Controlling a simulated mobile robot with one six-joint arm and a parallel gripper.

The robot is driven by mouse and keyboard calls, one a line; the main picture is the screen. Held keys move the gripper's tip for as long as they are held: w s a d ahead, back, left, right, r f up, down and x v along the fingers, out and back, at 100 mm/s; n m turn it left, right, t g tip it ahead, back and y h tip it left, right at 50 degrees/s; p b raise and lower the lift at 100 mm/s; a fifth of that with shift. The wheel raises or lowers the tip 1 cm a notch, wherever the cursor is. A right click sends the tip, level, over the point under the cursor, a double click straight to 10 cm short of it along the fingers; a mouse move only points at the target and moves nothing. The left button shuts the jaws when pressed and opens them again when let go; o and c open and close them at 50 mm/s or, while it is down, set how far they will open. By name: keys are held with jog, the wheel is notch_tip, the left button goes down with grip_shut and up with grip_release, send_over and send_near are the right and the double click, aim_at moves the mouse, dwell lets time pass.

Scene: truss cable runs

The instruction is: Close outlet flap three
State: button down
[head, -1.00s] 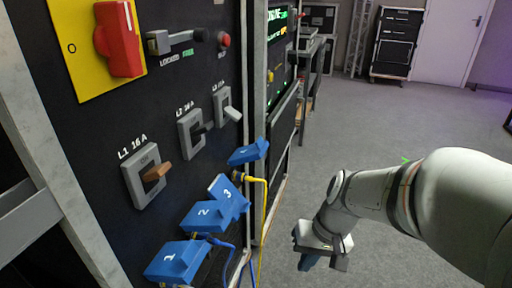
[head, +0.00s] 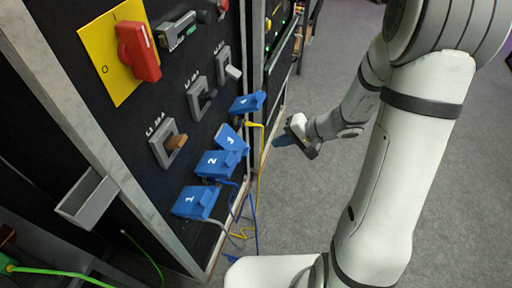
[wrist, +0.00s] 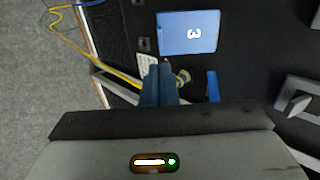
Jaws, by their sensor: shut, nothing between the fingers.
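Blue outlet flap three (head: 231,139), marked 3, sits on the black panel between flap two (head: 219,164) and flap four (head: 247,103). It hangs at a different angle from flaps one (head: 195,202) and two; how far open it is I cannot tell. My gripper (head: 279,141) is right of flap three, its dark blue fingers pointing towards the panel. In the wrist view, flap three (wrist: 187,32) lies just beyond the fingertips. My gripper (wrist: 160,70) is shut and empty there, with no clear contact with the flap.
A yellow cable (head: 262,165) hangs from the flap-four outlet, and its plug (wrist: 183,77) shows beside my fingers. Breaker switches (head: 170,143) and a red rotary handle (head: 138,50) are on the panel above. Grey floor (head: 310,210) to the right is open.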

aim_at(248, 151)
jog(key=x, duration=1)
jog(key=shift+a+f+b, duration=0.1)
jog(key=shift+b, duration=0.25)
jog(key=shift+f+b, duration=0.15)
jog(key=shift+b, duration=0.15)
